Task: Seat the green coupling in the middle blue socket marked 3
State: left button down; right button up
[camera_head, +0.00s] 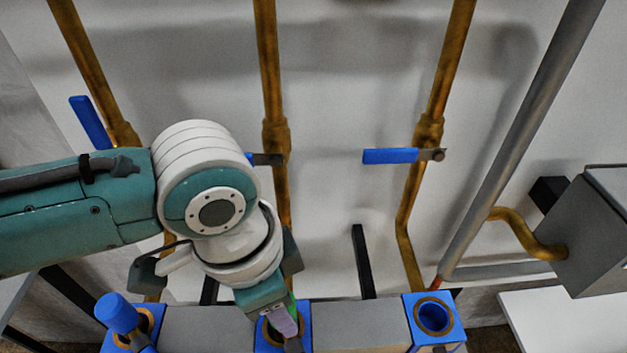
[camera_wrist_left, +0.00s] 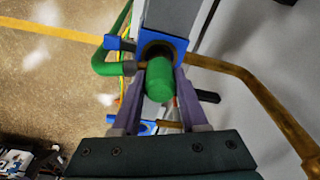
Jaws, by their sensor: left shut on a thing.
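My left gripper (camera_head: 284,324) reaches down over the middle blue socket (camera_head: 264,341) and hides most of it. In the left wrist view its two fingers (camera_wrist_left: 160,92) are shut on the green coupling (camera_wrist_left: 161,82). Only a sliver of green shows beside the fingers in the head view. In the left wrist view a blue socket (camera_wrist_left: 178,46) with a dark round opening lies just beyond the coupling's far end. The coupling overlaps the opening's lower edge, and I cannot tell whether it is inside. The number 3 is not readable. My right gripper is not in view.
The right blue socket (camera_head: 434,316) is empty. A blue coupling (camera_head: 117,313) stands at the left socket (camera_head: 153,316). Brass pipes with blue valve handles (camera_head: 390,156) rise behind the row. A green hose (camera_wrist_left: 108,66) curves beside the coupling. A grey box (camera_head: 590,235) is at the right.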

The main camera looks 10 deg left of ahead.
pick_arm(q)
jog(key=shift+f, duration=0.25)
dwell(0.6)
jog(key=shift+c, duration=1.8)
grip_release()
jog(key=r, duration=0.3)
jog(key=r+p, duration=0.1)
jog(key=r, duration=0.2)
jog(key=a+r, duration=0.1)
jog(key=r, duration=0.3)
jog(key=shift+s+a, duration=0.1)
jog(key=shift+s, duration=0.3)
jog(key=shift+f, duration=0.1)
